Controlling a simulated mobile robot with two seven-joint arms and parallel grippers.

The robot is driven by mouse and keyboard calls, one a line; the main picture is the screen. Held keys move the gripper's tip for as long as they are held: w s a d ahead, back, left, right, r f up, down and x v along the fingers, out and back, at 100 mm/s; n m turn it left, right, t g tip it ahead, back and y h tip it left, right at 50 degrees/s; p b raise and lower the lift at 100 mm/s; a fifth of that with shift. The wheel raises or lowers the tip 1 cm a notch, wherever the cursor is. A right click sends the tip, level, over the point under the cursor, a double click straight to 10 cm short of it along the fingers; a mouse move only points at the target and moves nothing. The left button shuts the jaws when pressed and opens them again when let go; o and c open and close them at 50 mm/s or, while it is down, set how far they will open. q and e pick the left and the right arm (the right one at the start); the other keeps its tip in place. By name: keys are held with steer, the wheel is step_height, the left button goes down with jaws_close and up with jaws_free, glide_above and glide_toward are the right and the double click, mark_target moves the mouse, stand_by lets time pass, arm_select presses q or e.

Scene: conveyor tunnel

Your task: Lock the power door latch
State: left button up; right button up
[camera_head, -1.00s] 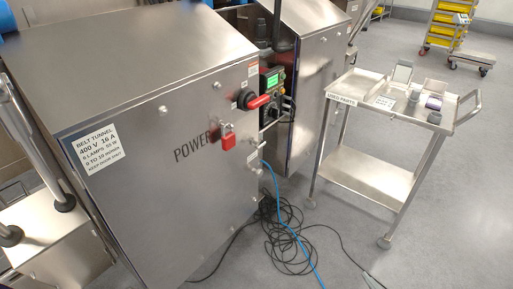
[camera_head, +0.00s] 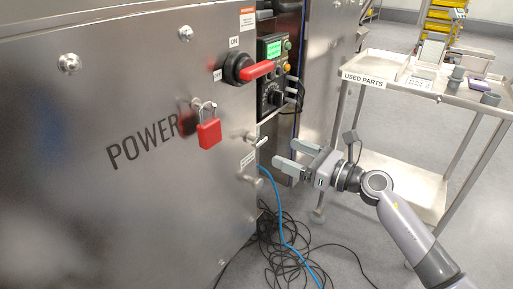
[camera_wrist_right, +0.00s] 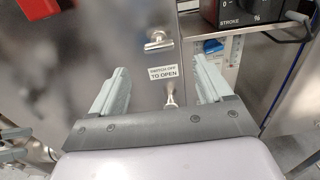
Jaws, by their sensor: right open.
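The power door (camera_head: 110,180) is a steel panel marked POWER. A small metal latch (camera_head: 252,138) sits at its right edge, and its short handle shows about level in the right wrist view (camera_wrist_right: 158,42). A second metal fitting (camera_head: 248,179) is below it, seen between my finger lines in the right wrist view (camera_wrist_right: 170,97). A "SWITCH OFF TO OPEN" label (camera_wrist_right: 163,72) lies between them. My right gripper (camera_head: 282,153) is open and empty, right of the latch and apart from it.
A red-handled rotary switch (camera_head: 257,70) and a red padlock (camera_head: 209,133) stick out above and left of the latch. A control box (camera_head: 272,75) is to the right. Cables (camera_head: 285,245) lie on the floor. A used-parts cart (camera_head: 405,185) stands behind my right arm.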

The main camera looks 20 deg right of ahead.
mark_target(263, 143)
steer(key=shift+b+x, duration=0.3)
steer(key=shift+x, duration=3.2)
arm_select(q)
steer(key=shift+d+r, duration=0.2)
arm_select(e)
steer(key=c, duration=1.1)
steer(key=shift+o, duration=0.3)
